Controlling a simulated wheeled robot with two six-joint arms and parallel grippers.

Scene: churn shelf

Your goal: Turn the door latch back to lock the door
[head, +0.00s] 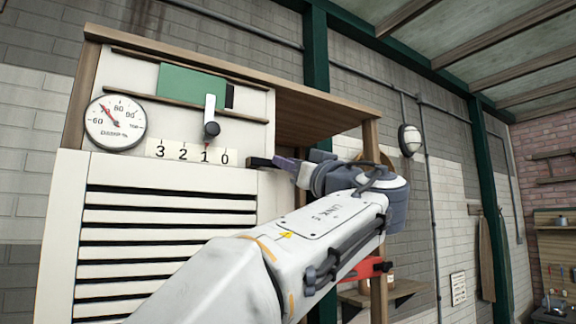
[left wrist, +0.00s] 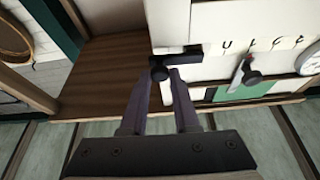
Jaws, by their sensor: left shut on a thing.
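The door latch (head: 258,162) is a dark bar at the right edge of the white cabinet front, just right of the number strip. It lies about level in the head view. In the left wrist view the latch (left wrist: 186,51) shows as a black bar with a round knob at one end. My left gripper (head: 283,163) is at the latch, and its fingers (left wrist: 167,78) are closed on the knob end. The white door (head: 68,240) with dark slats is below; its right part is hidden behind my left arm. My right gripper is not in view.
Above the latch are a white lever (head: 210,112) with a dark knob, a green panel (head: 185,82) and a round gauge (head: 116,122). An open wooden compartment (head: 310,112) lies to the right. A wall lamp (head: 410,139) hangs behind.

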